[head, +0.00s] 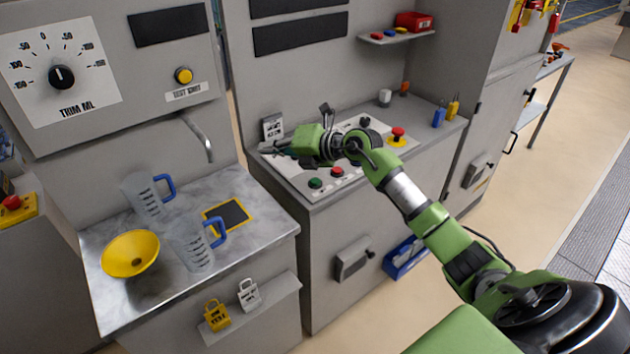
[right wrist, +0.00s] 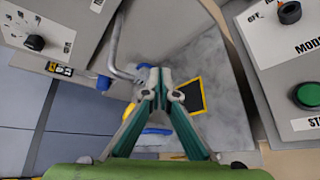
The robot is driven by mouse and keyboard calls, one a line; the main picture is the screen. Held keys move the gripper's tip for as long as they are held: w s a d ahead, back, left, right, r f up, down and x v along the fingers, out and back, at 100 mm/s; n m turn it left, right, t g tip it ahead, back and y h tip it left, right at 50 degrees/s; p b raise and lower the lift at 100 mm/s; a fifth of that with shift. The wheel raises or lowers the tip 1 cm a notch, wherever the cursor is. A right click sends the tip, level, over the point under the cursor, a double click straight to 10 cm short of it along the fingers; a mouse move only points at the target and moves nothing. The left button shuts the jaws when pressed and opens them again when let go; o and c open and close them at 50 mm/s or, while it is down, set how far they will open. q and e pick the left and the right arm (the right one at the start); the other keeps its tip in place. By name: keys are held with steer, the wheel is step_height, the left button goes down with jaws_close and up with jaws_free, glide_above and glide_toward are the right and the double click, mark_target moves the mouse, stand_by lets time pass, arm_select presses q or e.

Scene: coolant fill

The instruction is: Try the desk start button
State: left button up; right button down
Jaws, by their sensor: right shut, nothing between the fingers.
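The desk's start button is a round green button (head: 315,183) at the front left of the sloped control panel (head: 292,178). In the right wrist view the green button (right wrist: 307,95) shows at the right edge, above a partly cut-off label starting "ST". My right gripper (head: 266,148) is over the panel's left edge, pointing left, beyond and to the left of the button and apart from it. In the right wrist view its fingers (right wrist: 161,78) are shut and empty, pointing toward the steel counter side. My left gripper is not in view.
A red button (head: 337,171) sits beside the green one; a red mushroom button on yellow (head: 398,134) is at the panel's right. A mode knob (right wrist: 288,12) is near. The counter at left holds two jugs (head: 145,198) (head: 192,249) and a yellow funnel (head: 131,254).

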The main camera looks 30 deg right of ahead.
steer(key=d+f+g+h, duration=0.1)
steer(key=d+h, duration=0.1)
steer(key=d, duration=0.5)
steer(key=s+d+f+m+g+h, duration=0.1)
steer(key=d+f+g+h, duration=0.1)
steer(key=d, duration=0.4)
steer(key=shift+d+f+h, duration=0.15)
steer(key=shift+d+h, duration=0.2)
steer(key=shift+h, duration=0.15)
steer(key=shift+s+f, duration=0.1)
steer(key=shift+f, duration=0.05)
steer(key=b, duration=0.6)
glide_above(317, 181)
step_height(317, 181, down, 8)
steer(key=shift+s+r, duration=0.1)
steer(key=shift+r, duration=0.1)
steer(key=shift+f, duration=0.45)
steer(key=shift+f+b, duration=0.3)
steer(key=shift+f, duration=0.15)
